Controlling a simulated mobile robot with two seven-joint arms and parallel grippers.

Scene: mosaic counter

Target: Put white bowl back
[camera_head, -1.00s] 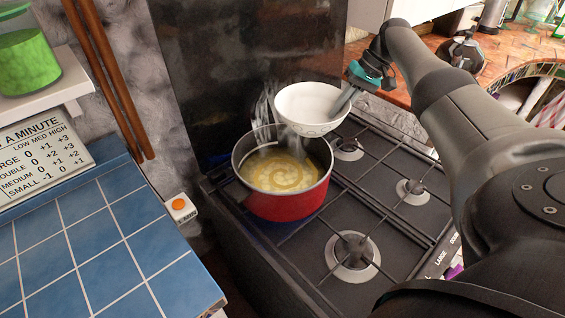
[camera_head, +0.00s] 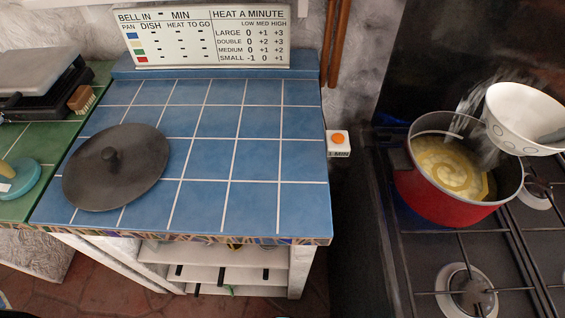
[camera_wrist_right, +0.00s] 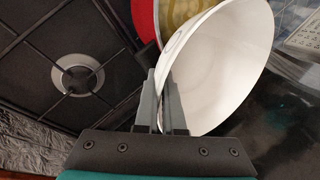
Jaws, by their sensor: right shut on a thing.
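The white bowl (camera_head: 522,112) is at the right edge of the head view, above and beside the red pot (camera_head: 445,200). It is tilted, and its far right part is cut off by the frame. In the right wrist view, the gripper (camera_wrist_right: 161,100) is shut on the wall of the white bowl (camera_wrist_right: 225,70), one finger on each side. The bowl's inside looks empty and white there. My left gripper is not in view.
The red pot holds yellow liquid with a spiral pattern, and steam rises near it. It stands on a black gas stove (camera_head: 420,270). A blue tiled counter (camera_head: 255,150) at left carries a dark round lid (camera_head: 125,185); its right half is clear. A button box (camera_head: 338,143) sits between.

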